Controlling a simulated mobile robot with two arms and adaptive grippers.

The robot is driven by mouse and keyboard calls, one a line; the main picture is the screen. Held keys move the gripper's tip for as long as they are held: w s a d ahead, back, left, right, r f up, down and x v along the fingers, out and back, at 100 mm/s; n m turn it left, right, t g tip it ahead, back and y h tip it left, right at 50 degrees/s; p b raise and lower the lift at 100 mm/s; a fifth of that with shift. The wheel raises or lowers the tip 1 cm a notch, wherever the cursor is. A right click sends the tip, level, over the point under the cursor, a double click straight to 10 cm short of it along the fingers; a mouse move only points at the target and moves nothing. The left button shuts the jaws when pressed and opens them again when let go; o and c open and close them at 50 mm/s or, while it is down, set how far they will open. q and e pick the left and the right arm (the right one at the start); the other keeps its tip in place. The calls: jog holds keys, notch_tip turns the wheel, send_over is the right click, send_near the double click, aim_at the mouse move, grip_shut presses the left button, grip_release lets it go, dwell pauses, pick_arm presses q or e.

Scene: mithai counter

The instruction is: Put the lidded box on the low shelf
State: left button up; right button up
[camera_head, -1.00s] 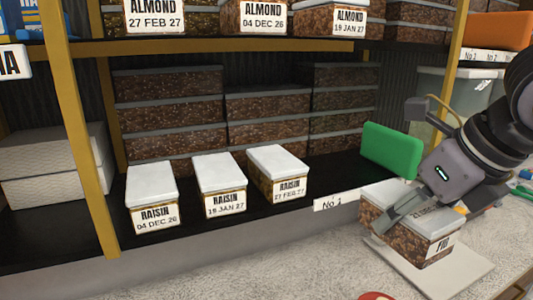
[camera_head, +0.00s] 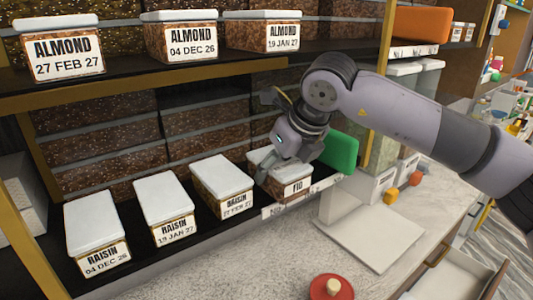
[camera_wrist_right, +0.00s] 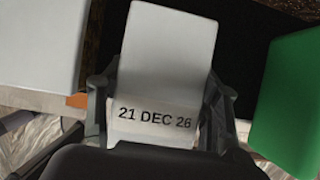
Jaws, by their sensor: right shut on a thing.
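The lidded box (camera_head: 297,187) has a white lid, brown speckled sides and a front label that seems to read FIG. My right gripper (camera_head: 285,160) is shut on it from above, at the low shelf's front edge. The box is in line between the rightmost raisin box (camera_head: 222,174) and a green block (camera_head: 340,152). In the right wrist view the box's pale top (camera_wrist_right: 168,50), marked 21 DEC 26, is between my fingers. I cannot tell whether its base touches the low shelf (camera_head: 150,262). My left gripper is not in view.
Two more raisin boxes (camera_head: 92,218) (camera_head: 164,197) stand to the left on the shelf. A drawer (camera_head: 450,272) is open.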

jog(key=w+a+p, duration=0.2)
jog(key=w+p, duration=0.1)
jog(key=shift+w+r, duration=0.1)
jog(key=shift+r, duration=0.1)
jog(key=shift+w+a+f, duration=0.15)
jog(key=shift+a+f, duration=0.1)
jog(key=shift+f, duration=0.2)
jog(key=shift+s+d, duration=0.2)
jog(key=shift+d, duration=0.05)
jog(key=shift+f, duration=0.15)
jog(key=o, duration=1.3)
jog(key=shift+a, duration=0.15)
jog(key=shift+c, duration=0.2)
jog(key=shift+o, duration=0.6)
